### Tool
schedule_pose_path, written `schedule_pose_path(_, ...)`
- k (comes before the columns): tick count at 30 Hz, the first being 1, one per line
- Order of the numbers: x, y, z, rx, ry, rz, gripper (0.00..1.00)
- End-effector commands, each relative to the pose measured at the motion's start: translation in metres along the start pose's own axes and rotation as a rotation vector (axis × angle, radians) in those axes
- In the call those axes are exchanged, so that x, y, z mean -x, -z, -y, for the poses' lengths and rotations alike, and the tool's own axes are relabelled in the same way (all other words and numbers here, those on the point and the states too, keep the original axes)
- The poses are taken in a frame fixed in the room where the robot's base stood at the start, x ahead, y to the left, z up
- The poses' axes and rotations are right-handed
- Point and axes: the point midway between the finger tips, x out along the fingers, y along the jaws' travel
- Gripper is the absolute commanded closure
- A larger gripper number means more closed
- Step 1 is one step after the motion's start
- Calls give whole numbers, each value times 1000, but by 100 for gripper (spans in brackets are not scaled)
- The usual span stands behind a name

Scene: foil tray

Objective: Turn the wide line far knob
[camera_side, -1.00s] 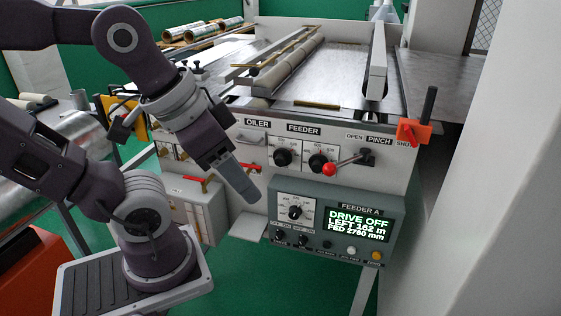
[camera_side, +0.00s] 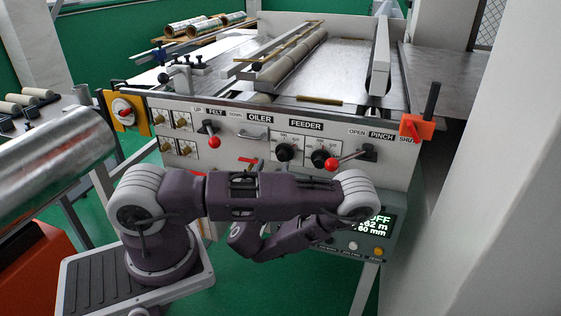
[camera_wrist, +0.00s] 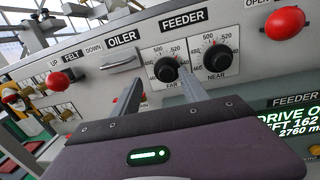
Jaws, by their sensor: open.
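The far knob (camera_wrist: 166,69) is a round black knob on a white numbered dial labelled FAR, under the FEEDER label. It is the left of the two feeder knobs and also shows in the side view (camera_side: 285,152). I cannot make out a wide line on its dial. My gripper (camera_wrist: 160,77) is open in the wrist view, its two grey fingers pointing toward the panel. The far knob appears between and just beyond the fingertips; the remaining distance is unclear. In the side view my arm hides the gripper's fingers.
The near knob (camera_wrist: 216,57) sits close on the right. A red-balled pinch lever (camera_side: 332,164) projects beside it. The felt lever (camera_side: 210,130) and a metal handle (camera_side: 253,134) are to the left. A control box with a lit display (camera_side: 378,224) juts out below.

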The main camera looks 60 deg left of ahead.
Motion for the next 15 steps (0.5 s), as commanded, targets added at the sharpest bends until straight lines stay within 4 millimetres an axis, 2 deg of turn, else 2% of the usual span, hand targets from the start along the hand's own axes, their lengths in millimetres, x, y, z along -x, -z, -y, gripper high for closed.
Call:
schedule_pose_path(1, 1, 10, 3, -21, 35, -21, 48)
schedule_pose_path(3, -2, 17, 5, -28, 59, -35, 48)
schedule_pose_path(5, -9, 19, 6, -27, 61, -38, 48)
schedule_pose_path(12, -55, 20, 8, -26, 57, -37, 48)
schedule_pose_path(15, -65, 20, 9, -28, 58, -37, 48)
